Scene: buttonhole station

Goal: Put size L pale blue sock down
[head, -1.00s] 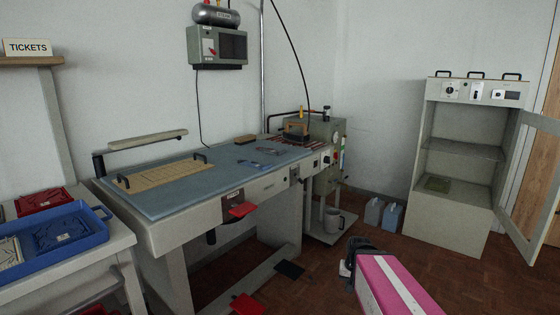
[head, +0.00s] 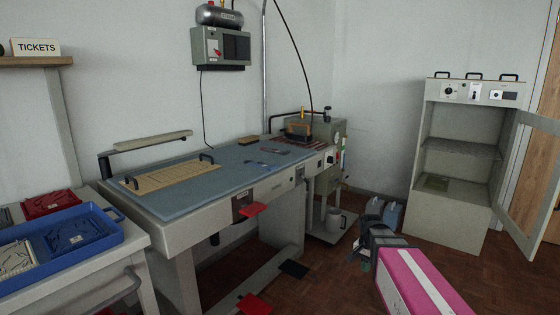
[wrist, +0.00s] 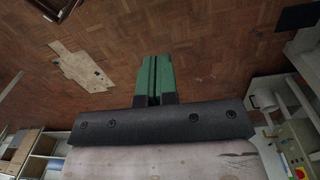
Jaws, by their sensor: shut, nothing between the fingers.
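My gripper (wrist: 154,80) shows in the wrist view with its two green fingers together and nothing between them, above the wooden floor. In the head view my gripper is at the end of my pink arm, low right of centre, over the floor in front of the table; its fingertips are hard to make out there. A small flat pale blue piece (head: 264,165) lies on the blue-grey table top (head: 225,172). I cannot tell whether it is the size L sock, and no size mark is readable. My gripper is well away from it.
A blue tray (head: 110,240) stands on a side table at left, with a red tray (head: 50,203) behind it. An open cabinet (head: 450,222) stands at right, its door swung out.

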